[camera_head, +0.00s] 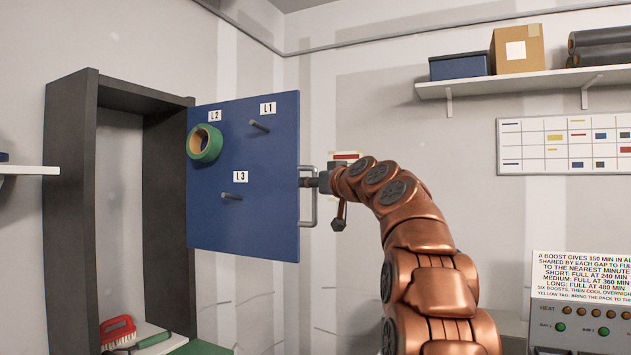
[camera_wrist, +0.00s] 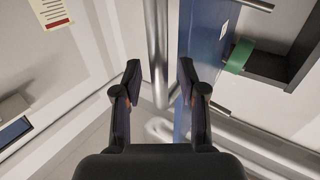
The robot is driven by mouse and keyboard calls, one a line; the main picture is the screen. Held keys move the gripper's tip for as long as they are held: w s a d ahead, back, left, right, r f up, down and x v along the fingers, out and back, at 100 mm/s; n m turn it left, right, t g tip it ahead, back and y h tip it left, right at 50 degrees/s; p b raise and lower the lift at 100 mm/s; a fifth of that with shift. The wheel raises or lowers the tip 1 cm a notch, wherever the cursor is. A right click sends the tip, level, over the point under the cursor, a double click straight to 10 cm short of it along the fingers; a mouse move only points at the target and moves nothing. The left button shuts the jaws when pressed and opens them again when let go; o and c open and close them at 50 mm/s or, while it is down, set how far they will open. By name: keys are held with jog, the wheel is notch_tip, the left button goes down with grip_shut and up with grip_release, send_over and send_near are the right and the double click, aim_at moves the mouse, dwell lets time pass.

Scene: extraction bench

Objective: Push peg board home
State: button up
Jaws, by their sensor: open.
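The blue peg board (camera_head: 250,215) stands swung out from the dark frame (camera_head: 70,200), like an open door, with labels L1, L2 and L3. A green tape roll (camera_head: 194,143) hangs at L2; the other pegs in view are bare. A grey bar handle (camera_head: 314,212) is on the board's right edge. My gripper (camera_head: 308,182) is at this handle. In the wrist view my gripper (camera_wrist: 160,72) is open, with the handle's bar (camera_wrist: 157,45) showing between the fingertips; I cannot tell if they touch. The board's edge (camera_wrist: 186,120) is by the right finger.
A red brush (camera_head: 118,332) lies low inside the frame, near a green item (camera_head: 200,347). A wall shelf (camera_head: 520,83) holds boxes and dark rolls at upper right. A control panel (camera_head: 580,315) stands at lower right. The frame's opening looks clear above the brush.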

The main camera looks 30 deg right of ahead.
jog(key=shift+c, duration=0.3)
grip_shut()
dwell(0.3)
